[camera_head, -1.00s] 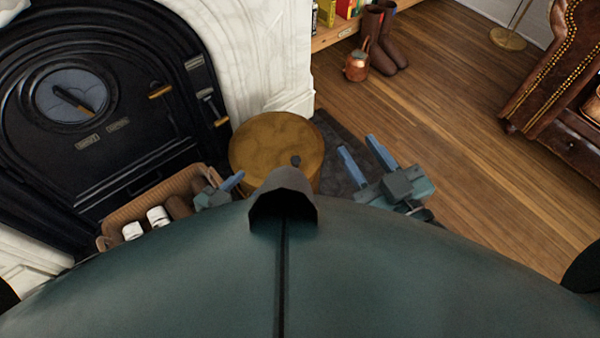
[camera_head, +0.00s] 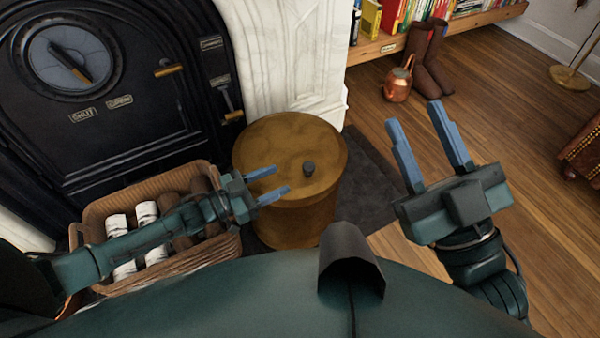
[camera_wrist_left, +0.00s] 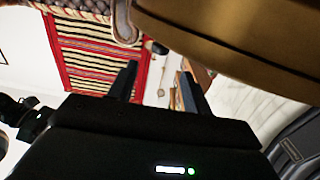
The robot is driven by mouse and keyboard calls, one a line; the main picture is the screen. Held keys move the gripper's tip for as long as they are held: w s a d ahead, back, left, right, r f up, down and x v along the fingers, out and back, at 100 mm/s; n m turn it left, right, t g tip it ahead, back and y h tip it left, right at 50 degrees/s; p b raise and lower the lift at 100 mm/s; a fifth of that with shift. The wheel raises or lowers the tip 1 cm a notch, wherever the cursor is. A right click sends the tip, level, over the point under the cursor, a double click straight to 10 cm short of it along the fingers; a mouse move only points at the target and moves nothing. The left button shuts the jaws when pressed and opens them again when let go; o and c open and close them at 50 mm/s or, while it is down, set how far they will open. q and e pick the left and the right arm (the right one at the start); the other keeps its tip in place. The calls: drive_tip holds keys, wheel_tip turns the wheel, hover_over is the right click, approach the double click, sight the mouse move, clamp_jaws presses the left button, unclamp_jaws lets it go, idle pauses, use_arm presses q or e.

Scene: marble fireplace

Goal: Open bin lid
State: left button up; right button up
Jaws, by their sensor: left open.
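The round brass-coloured bin (camera_head: 295,222) stands on a dark mat before the fireplace. Its lid (camera_head: 268,150) lies flat on top, with a small dark knob (camera_head: 309,168) on it. My left gripper (camera_head: 282,182) is open and empty in the head view, at the bin's left front, with its blue fingers pointing toward the bin. In the left wrist view, the brass-coloured bin (camera_wrist_left: 235,45) fills the upper right, and the fingers (camera_wrist_left: 157,88) are apart with nothing between them. My right gripper (camera_head: 428,140) is open and empty, to the right of the bin.
The black fireplace front (camera_head: 125,145) and white marble surround stand behind. A copper kettle (camera_head: 398,85) and brown boots (camera_head: 432,60) stand by the bookshelf.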

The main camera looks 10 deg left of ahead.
sight(295, 179)
use_arm(q)
drive_tip(key=b+x, duration=0.2)
drive_tip(key=x, duration=0.4)
drive_tip(key=shift+f, duration=0.1)
drive_tip(key=shift+w+d, duration=0.4)
drive_tip(key=shift+d, duration=0.1)
use_arm(e)
drive_tip(key=shift+s+d+r+n+y, duration=0.1)
drive_tip(key=shift+s+r+n+y, duration=0.1)
drive_tip(key=shift+r+n+y, duration=0.75)
drive_tip(key=shift+s+d+r+n+y, duration=0.15)
drive_tip(key=shift+r+n+y, duration=0.45)
drive_tip(key=shift+n+y, duration=0.5)
use_arm(q)
drive_tip(key=shift+c, duration=0.4)
clamp_jaws()
